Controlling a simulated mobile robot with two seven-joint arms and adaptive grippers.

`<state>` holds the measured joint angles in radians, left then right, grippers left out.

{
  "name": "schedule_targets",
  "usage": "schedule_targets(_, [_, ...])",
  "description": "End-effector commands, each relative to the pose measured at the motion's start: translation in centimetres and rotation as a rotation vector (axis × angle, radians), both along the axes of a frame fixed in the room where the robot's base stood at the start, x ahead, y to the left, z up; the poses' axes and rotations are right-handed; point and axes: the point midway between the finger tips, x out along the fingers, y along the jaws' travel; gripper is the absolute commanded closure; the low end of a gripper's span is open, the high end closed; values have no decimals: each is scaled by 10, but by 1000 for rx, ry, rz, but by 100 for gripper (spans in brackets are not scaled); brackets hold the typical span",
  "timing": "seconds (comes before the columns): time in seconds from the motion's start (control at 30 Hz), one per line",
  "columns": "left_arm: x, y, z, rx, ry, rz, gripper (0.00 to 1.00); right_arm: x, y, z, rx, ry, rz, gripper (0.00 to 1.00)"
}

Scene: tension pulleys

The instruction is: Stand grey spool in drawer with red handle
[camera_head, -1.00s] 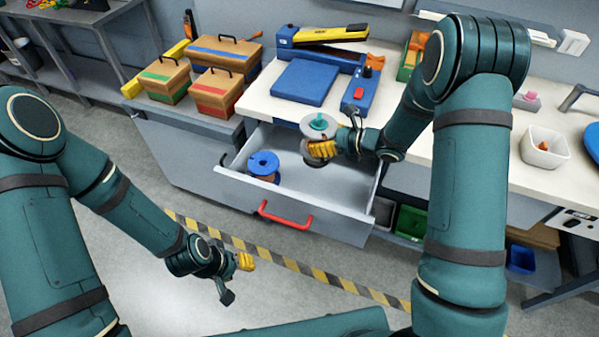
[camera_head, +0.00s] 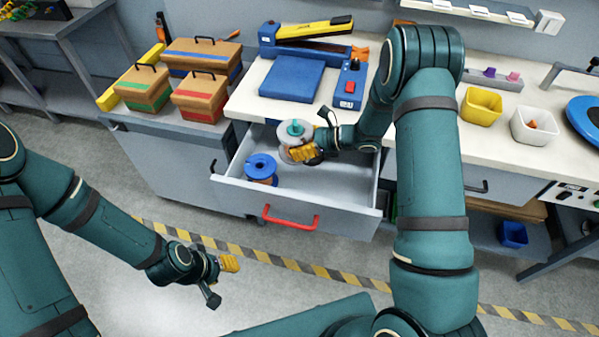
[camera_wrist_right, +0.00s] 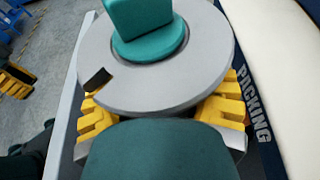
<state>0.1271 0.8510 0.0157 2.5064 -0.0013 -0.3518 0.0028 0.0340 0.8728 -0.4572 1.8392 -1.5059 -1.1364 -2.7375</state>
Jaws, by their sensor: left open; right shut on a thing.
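The grey spool (camera_head: 285,141), with a teal piece on its top flange, is upright in my right gripper (camera_head: 303,154). In the right wrist view the grey flange (camera_wrist_right: 160,85) lies between the yellow fingers, which are shut on the spool. It is over the left-back part of the open drawer (camera_head: 345,203) with the red handle (camera_head: 290,218). Its lower end is hidden, so I cannot tell whether it touches the drawer floor. A blue spool (camera_head: 262,163) stands in the drawer just left of and in front of it. My left gripper (camera_head: 228,268) is open and empty, low before the drawer.
The drawer's right part has free room. Above it, the worktop carries a blue sealer (camera_head: 292,78). Boxes with coloured bands (camera_head: 203,95) stand on the left cabinet. Yellow (camera_head: 481,106) and white (camera_head: 534,126) bins are at right. Striped tape (camera_head: 255,256) crosses the floor.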

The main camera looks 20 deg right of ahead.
Motion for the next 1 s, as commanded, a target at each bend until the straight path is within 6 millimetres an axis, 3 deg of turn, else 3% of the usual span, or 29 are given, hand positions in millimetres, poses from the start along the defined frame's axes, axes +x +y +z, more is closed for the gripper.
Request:
schedule_targets(0.1, [1,0,-6,0,-3,1,57,1,0,-29,1,-1,0,80])
schedule_targets(0.3, [2,0,-13,1,-6,1,57,0,0,-68,1,-2,0,80])
schedule_targets(0.67, [3,1,-17,2,-9,2,57,1,1,-93,2,-5,0,80])
schedule_targets(0.9, [5,1,-24,3,-11,3,57,1,0,-126,1,-3,0,80])
schedule_targets(1.0, [5,1,-24,3,-11,3,57,1,0,-130,1,-6,0,80])
